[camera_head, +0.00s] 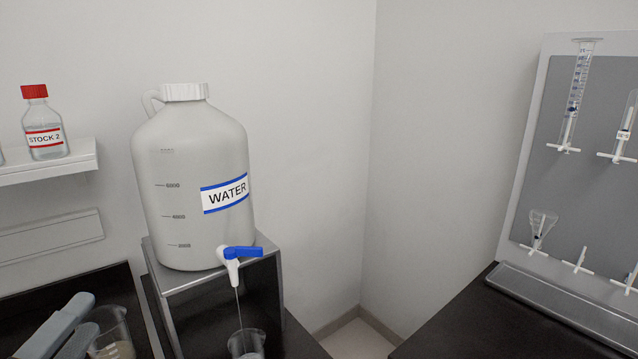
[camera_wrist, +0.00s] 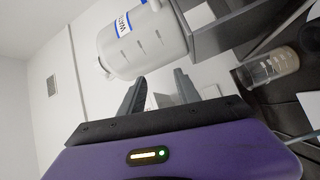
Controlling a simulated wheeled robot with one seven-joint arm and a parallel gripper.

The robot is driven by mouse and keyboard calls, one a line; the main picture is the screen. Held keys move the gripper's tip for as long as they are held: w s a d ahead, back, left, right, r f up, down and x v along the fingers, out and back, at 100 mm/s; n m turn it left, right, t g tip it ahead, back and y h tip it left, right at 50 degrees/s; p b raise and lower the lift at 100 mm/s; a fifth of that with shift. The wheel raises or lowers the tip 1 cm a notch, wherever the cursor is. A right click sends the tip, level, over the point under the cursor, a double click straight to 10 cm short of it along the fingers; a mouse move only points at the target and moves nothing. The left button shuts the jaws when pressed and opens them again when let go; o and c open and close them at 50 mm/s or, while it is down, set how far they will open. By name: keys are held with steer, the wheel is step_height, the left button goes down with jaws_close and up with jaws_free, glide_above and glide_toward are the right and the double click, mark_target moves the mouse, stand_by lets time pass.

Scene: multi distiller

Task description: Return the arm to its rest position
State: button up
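My gripper (camera_wrist: 155,88) shows in the wrist view with its two grey fingers apart and nothing seen between them. In the head view, two grey-blue shapes (camera_head: 66,322) at the bottom left look like its fingers, close to a glass beaker with pale yellowish contents (camera_head: 113,340). That beaker also shows at the right of the wrist view (camera_wrist: 268,70). I cannot tell whether the fingers touch it. The rest of my arm is out of the head view.
A white WATER carboy (camera_head: 190,150) stands on a metal stand (camera_head: 272,290). A thin stream runs from its blue-handled tap (camera_head: 240,254) towards a beaker (camera_head: 246,344). A STOCK 2 bottle (camera_head: 44,125) sits on a shelf (camera_head: 50,165). A glassware rack (camera_head: 590,170) stands right.

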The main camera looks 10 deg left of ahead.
steer(key=d+f+g+y, duration=0.35)
steer(key=f+y, duration=0.25)
steer(key=f, duration=0.6)
steer(key=s+d+f+m+y, duration=0.1)
steer(key=d+f, duration=0.2)
steer(key=d, duration=0.4)
steer(key=d+f+m+y, duration=0.1)
steer(key=d+f+m, duration=0.1)
steer(key=d+f, duration=0.35)
steer(key=s+d+m+t+h, duration=0.1)
steer(key=s+d+m+h, duration=0.3)
steer(key=d, duration=1)
steer(key=s+d+m+t+h, duration=0.15)
steer(key=s+d+m, duration=0.5)
steer(key=d, duration=0.85)
steer(key=s+d+f+m+g+h, duration=0.2)
steer(key=s+d+m+h, duration=0.2)
steer(key=s+d, duration=0.6)
steer(key=shift+s+h, duration=0.3)
steer(key=shift+h, duration=0.85)
steer(key=shift+f, duration=0.1)
stand_by(0.4)
